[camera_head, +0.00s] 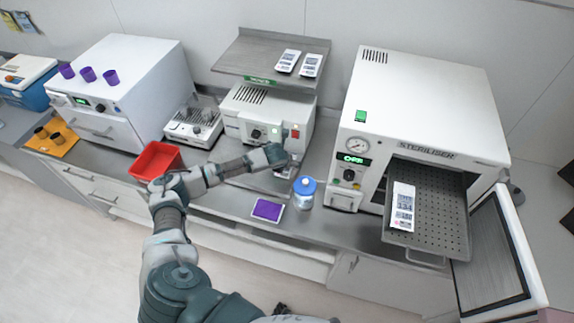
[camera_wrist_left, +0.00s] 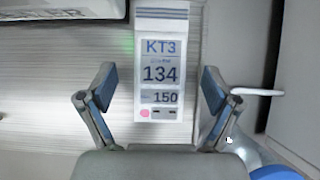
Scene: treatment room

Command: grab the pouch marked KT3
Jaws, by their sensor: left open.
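The pouch marked KT3 (camera_wrist_left: 160,75) is a white strip with blue print, also reading 134 and 150, and a pink dot. In the left wrist view it lies on a grey surface, between my open left fingers (camera_wrist_left: 157,90) and reaching ahead of them. It is not gripped. In the head view my left gripper (camera_head: 275,157) is just in front of the sealing machine (camera_head: 262,118). It mostly hides the pouch there. My right gripper is not in view.
A blue-lidded jar (camera_head: 304,192) stands close right of the gripper. A purple pad (camera_head: 268,210), red bin (camera_head: 156,160) and steriliser (camera_head: 420,110) share the counter. Another pouch (camera_head: 403,207) lies on the steriliser's pulled-out tray; two pouches (camera_head: 288,61) lie on the upper shelf (camera_head: 262,58).

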